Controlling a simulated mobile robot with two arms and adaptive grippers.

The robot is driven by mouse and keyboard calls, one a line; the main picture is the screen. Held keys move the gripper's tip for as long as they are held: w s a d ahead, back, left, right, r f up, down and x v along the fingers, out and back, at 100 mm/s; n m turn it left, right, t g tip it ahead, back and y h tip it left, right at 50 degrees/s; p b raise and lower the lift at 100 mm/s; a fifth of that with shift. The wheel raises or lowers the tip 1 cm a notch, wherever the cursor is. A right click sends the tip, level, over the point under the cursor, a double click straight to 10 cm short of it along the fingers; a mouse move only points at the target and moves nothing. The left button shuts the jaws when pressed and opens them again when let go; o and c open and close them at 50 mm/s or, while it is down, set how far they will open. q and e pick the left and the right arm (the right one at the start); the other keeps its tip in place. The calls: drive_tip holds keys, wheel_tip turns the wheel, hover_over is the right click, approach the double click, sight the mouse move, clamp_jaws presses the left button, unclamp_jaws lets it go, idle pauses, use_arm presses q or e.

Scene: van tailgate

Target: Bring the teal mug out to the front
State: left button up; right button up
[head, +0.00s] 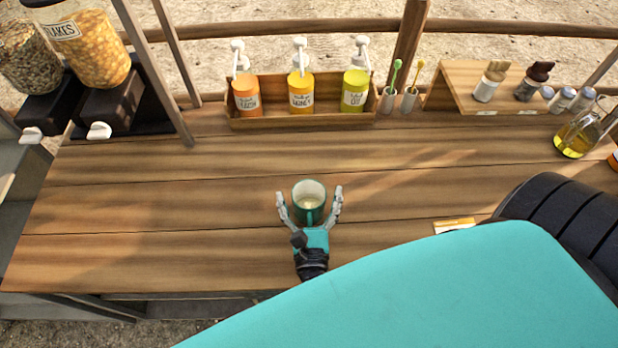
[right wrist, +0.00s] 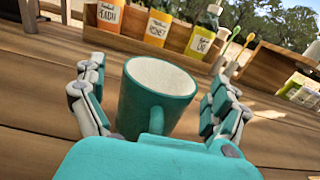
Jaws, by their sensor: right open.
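The teal mug (head: 309,199) stands upright on the wooden table, near the middle, with a pale inside. Its handle points toward my right gripper. My right gripper (head: 310,200) is open, with one finger on each side of the mug. In the right wrist view the mug (right wrist: 155,95) sits between the two spread fingers, with a visible gap at the left finger and the right finger close beside it. My left gripper is not in view.
A wooden tray (head: 300,123) with several pump bottles stands at the back. Cereal dispensers (head: 95,50) stand at the far left, a wooden shelf (head: 455,75) with jars at the back right. An orange and white packet (head: 455,226) lies right of the mug. The table left of the mug is clear.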

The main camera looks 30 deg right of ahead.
drive_tip(key=v, duration=1.1)
drive_tip(key=shift+s+a, duration=0.1)
drive_tip(key=shift+s, duration=0.1)
